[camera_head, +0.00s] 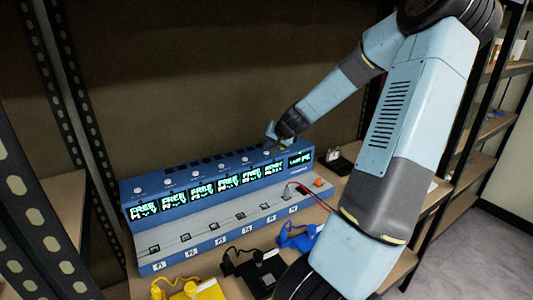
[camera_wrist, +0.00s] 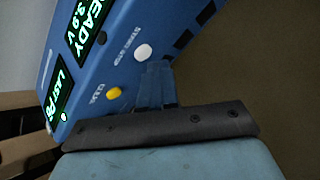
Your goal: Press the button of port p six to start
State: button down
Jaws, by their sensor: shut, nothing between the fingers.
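The blue charging station (camera_head: 220,212) stands on the shelf, with ports labelled P1 to P6 along its front and a row of white buttons on top. Most screens read FREE; the sixth (camera_head: 274,169) reads READY, and the READY screen (camera_wrist: 90,22) also shows 9.9 V in the wrist view. The white start/stop button (camera_wrist: 143,52) lies beside that screen, with a yellow CLEAR button (camera_wrist: 114,92) nearby. My gripper (camera_head: 273,131) is shut and empty over the station's right end. In the wrist view its fingertips (camera_wrist: 158,65) are close to the white button; contact cannot be told.
A red and black cable (camera_head: 312,194) runs to the P6 end. An orange knob (camera_head: 319,182) sits at the right. Yellow (camera_head: 190,289), black (camera_head: 250,272) and blue (camera_head: 298,237) items lie in front. A dark metal rack post (camera_head: 40,210) stands left.

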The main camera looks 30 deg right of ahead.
jog(key=shift+f, duration=0.1)
dwell(0.5)
jog(key=shift+f, duration=0.35)
dwell(0.5)
jog(key=shift+r, duration=0.55)
notch_tip(320, 180, up, 6)
dwell(0.9)
dwell(0.6)
